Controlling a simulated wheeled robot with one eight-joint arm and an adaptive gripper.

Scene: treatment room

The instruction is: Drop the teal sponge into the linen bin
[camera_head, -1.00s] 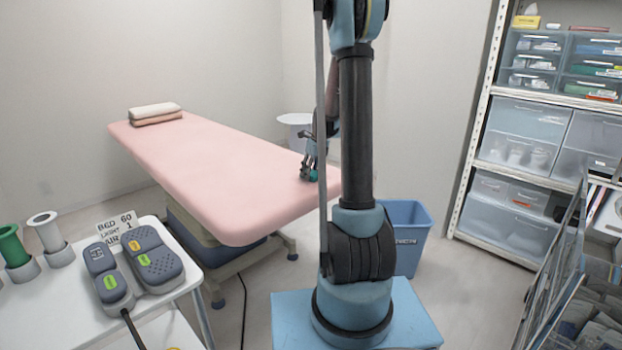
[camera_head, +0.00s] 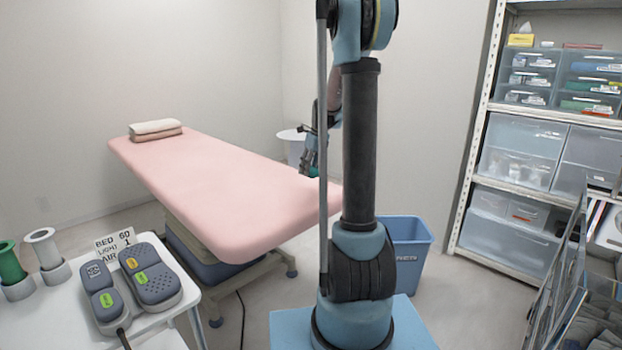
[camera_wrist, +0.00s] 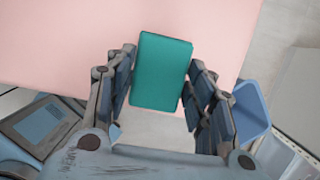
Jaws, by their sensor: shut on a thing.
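The teal sponge (camera_wrist: 160,72) is a flat rectangular block held between the fingers of my gripper (camera_wrist: 158,88) in the wrist view. In the head view my gripper (camera_head: 310,166) is at the far right edge of the pink bed, partly hidden behind my own arm, and a small part of the sponge (camera_head: 314,172) shows there. My gripper is shut on the sponge. A blue bin (camera_wrist: 250,108) also shows at the right of the wrist view.
The pink bed (camera_head: 215,185) with folded towels (camera_head: 155,130) fills the left middle. A white round bin (camera_head: 292,145) stands behind it. A shelf with clear drawers (camera_head: 520,150) is at the right. A table with a pedal-like control (camera_head: 150,272) is front left. Floor shows around the bin.

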